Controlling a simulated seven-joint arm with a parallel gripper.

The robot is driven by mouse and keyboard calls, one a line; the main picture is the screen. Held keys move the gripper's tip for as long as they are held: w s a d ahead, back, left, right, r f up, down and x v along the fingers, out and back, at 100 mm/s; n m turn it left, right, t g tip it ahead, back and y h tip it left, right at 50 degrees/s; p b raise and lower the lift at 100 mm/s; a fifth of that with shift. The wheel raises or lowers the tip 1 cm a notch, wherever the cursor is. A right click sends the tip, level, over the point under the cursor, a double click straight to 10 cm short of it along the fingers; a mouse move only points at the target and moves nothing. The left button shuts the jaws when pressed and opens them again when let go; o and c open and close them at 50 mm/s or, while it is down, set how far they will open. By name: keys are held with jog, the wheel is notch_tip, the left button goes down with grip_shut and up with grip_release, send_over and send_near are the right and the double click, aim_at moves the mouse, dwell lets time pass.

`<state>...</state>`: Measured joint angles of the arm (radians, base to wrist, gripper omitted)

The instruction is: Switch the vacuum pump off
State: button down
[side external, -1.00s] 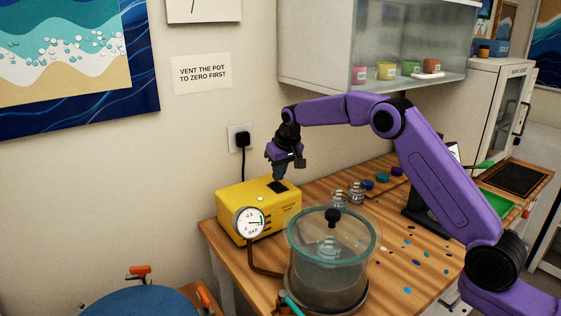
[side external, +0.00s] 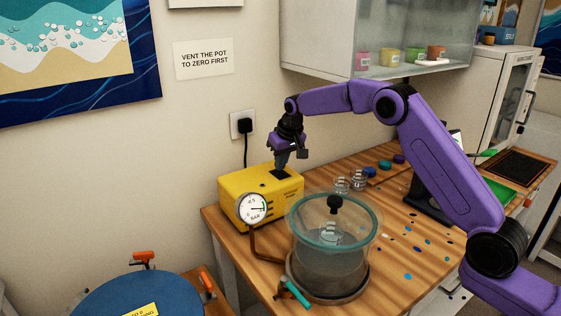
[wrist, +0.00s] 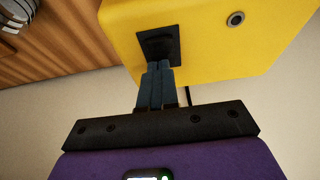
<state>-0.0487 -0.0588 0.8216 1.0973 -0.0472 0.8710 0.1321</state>
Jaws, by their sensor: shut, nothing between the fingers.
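The vacuum pump is a yellow box (side external: 237,207) at the back left of the wooden bench. A black switch plate (side external: 281,175) sits on its top. My gripper (side external: 281,167) points down right over this plate, its fingers shut and empty. In the wrist view the closed fingertips (wrist: 160,66) are at the edge of the black switch plate (wrist: 160,46) on the yellow pump (wrist: 205,30). They look to be touching or very close; I cannot tell which. The fingers hide part of the switch, so its position is unclear.
A round gauge (side external: 252,208) is at the pump's front. A clear pot (side external: 330,250) with a teal rim stands to its right, with a teal-handled valve (side external: 295,292) at its base. Glass cups (side external: 357,180) stand behind. A black plug (side external: 244,125) is in the wall.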

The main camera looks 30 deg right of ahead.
jog(key=shift+s+f, duration=0.35)
jog(key=shift+s, duration=0.55)
jog(key=w+v, duration=0.1)
jog(key=v, duration=1.3)
jog(key=shift+r, duration=0.4)
jog(key=shift+w, duration=0.15)
jog(key=shift+w+r, duration=0.15)
jog(key=shift+w, duration=0.6)
